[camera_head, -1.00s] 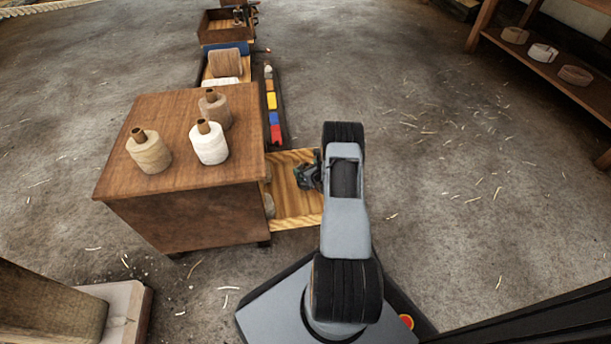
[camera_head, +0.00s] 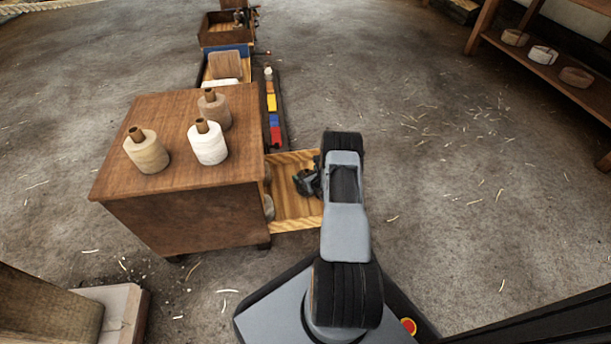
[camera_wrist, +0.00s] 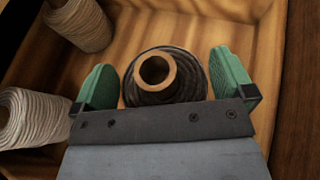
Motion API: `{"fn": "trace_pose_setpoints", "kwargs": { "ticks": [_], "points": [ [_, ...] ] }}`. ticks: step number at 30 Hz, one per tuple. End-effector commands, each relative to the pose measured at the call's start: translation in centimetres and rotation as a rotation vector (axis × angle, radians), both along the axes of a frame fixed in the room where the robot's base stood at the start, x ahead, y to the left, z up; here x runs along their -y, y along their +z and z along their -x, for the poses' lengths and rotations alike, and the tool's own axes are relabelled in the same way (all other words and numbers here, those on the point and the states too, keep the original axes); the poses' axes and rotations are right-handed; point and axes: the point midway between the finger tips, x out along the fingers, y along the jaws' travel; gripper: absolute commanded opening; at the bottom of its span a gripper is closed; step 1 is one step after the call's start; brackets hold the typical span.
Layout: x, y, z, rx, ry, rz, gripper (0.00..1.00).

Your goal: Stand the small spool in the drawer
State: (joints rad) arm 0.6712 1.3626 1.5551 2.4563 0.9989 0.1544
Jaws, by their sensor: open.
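The small spool (camera_wrist: 171,91) is dark, with a pale brown tube whose open end faces the wrist camera. It stands upright inside the drawer (camera_head: 297,212), seen from above. My gripper (camera_wrist: 165,62) is open, with one green finger on each side of the spool and a gap on both sides. In the head view my gripper (camera_head: 307,180) is low in the pulled-out wooden drawer, and the dark spool cannot be told apart from it there. The spool's base is hidden in the wrist view.
Two pale spools, one grey-brown (camera_wrist: 80,22) and one cream (camera_wrist: 32,118), stand left of the gripper in the drawer. Three larger spools stand on the cabinet top (camera_head: 180,108). A narrow tray of coloured blocks (camera_head: 281,118) lies behind the drawer.

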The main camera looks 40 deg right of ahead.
Motion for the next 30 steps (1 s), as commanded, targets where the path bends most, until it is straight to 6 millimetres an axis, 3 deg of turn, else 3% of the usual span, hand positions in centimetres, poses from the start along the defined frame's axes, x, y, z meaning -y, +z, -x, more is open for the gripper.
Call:
{"fn": "trace_pose_setpoints", "kwargs": {
  "ticks": [16, 30],
  "points": [
    [-0.3, 3.0, 6.1, 0.000, -0.001, -0.001, 1.00],
    [-0.4, 3.1, 6.9, 0.000, 0.000, 0.000, 1.00]
  ]
}}
